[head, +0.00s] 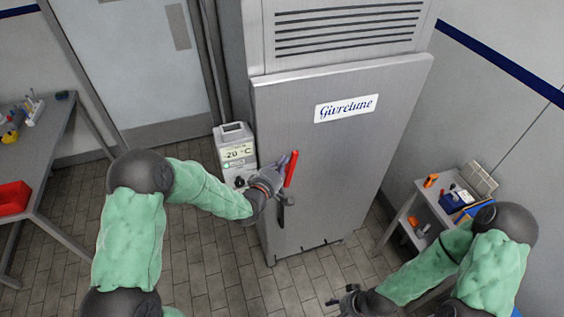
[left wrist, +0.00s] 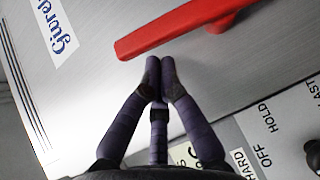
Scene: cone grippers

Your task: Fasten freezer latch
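The grey freezer door (head: 350,150) looks closed in the head view. A red latch lever (head: 291,168) stands steeply near its left edge. In the left wrist view the red lever (left wrist: 190,28) crosses the top, just beyond my fingertips. My left gripper (head: 283,163) is beside the lever, on its left side. In the left wrist view its purple-grey fingers (left wrist: 160,66) are together at the tips with nothing seen between them. I cannot tell whether they touch the lever. My right gripper (head: 345,298) is low in the head view, away from the freezer; its finger opening is unclear.
A control box (head: 236,150) reading -20 °C stands left of the door; its dial labels show in the left wrist view. A dark handle (head: 281,212) is below the lever. A table with a red bin (head: 14,198) is left; a small cart (head: 432,205) is right.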

